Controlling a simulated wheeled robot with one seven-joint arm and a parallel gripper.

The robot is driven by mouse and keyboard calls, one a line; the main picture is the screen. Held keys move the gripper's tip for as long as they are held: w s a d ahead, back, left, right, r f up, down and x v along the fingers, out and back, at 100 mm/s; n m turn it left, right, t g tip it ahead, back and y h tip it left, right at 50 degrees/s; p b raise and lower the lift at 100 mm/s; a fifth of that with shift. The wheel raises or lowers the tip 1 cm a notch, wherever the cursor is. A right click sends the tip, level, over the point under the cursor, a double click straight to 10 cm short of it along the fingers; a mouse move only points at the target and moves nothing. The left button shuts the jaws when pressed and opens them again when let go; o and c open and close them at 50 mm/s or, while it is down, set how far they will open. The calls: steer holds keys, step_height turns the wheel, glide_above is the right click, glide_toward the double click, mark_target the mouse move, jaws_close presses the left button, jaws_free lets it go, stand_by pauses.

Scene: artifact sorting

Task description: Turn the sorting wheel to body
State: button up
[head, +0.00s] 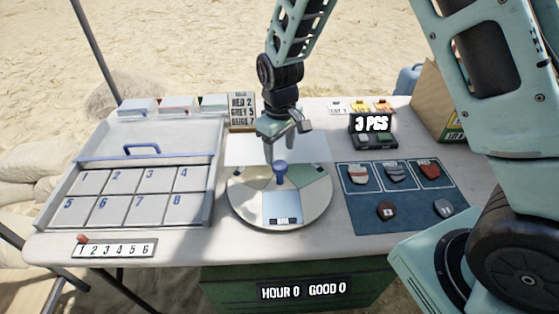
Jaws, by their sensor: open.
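The sorting wheel (242,209) is a round pale disc on the table. It has a blue knob (281,172) standing up near its middle. A light blue panel (283,207) with a small dark label lies toward the front of the disc, and darker green sections show toward its back; the label is too small to read. My gripper (281,158) points down over the wheel, open, with its fingertips at or just above the top of the knob. I cannot tell whether the fingers touch it.
A lidded tray (214,190) with numbered cells stands at the left. A dark blue mat (414,211) with several sherds lies at the right. A black device (373,137) marked "3 PCS" and a cardboard box (432,98) stand behind it. A number strip (115,248) lies at front left.

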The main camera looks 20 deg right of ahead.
mark_target(280, 165)
steer(key=shift+f, duration=2.65)
jaws_close()
